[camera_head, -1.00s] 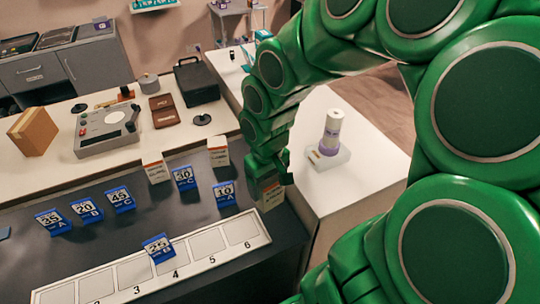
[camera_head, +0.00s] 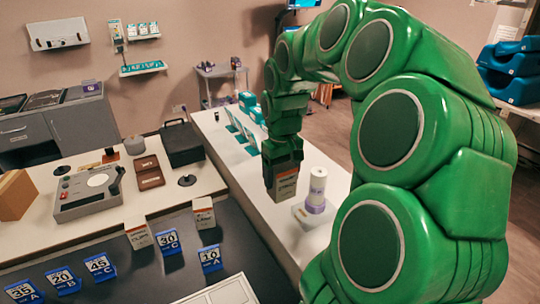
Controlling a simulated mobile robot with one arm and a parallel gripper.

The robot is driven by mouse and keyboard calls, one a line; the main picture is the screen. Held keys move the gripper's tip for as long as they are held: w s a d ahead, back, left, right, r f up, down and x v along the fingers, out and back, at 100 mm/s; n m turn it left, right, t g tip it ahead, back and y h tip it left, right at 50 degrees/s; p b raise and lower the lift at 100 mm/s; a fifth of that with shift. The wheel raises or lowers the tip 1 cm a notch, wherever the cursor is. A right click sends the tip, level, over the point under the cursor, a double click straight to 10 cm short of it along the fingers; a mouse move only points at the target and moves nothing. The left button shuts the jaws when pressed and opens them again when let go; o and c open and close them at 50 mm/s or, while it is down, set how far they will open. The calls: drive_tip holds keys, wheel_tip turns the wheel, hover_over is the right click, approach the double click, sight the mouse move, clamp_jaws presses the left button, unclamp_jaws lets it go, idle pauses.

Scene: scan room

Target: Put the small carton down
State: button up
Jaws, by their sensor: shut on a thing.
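My green gripper (camera_head: 281,168) points down and is shut on a small white and orange-brown carton (camera_head: 285,186). The carton is upright, just left of a white bottle with a purple band (camera_head: 317,188) in the picture. The carton shows against the white counter (camera_head: 238,172); I cannot tell whether its base touches anything. The gripper's fingers hide the carton's top and left side. Two similar cartons stand at the back of the dark table, one on the left (camera_head: 139,236) and one on the right (camera_head: 203,213).
Blue numbered markers (camera_head: 210,258) stand on the dark table (camera_head: 190,277), with a white numbered strip (camera_head: 225,292) in front. Teal-and-white items (camera_head: 240,130) line the far counter. A black case (camera_head: 182,143) and a grey device (camera_head: 88,192) are on the left bench.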

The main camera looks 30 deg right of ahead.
drive_tip(key=shift+w+d+f, duration=0.85)
drive_tip(key=shift+w+f, duration=1.3)
drive_tip(key=shift+w, duration=0.05)
drive_tip(key=shift+w+d+f, duration=0.9)
drive_tip(key=shift+w+f, duration=1.25)
drive_tip(key=shift+w, duration=0.05)
drive_tip(key=shift+w+d+f, duration=0.85)
drive_tip(key=shift+w+f, duration=1.3)
drive_tip(key=shift+w, duration=0.05)
drive_tip(key=shift+f, duration=0.1)
drive_tip(key=o, duration=1.1)
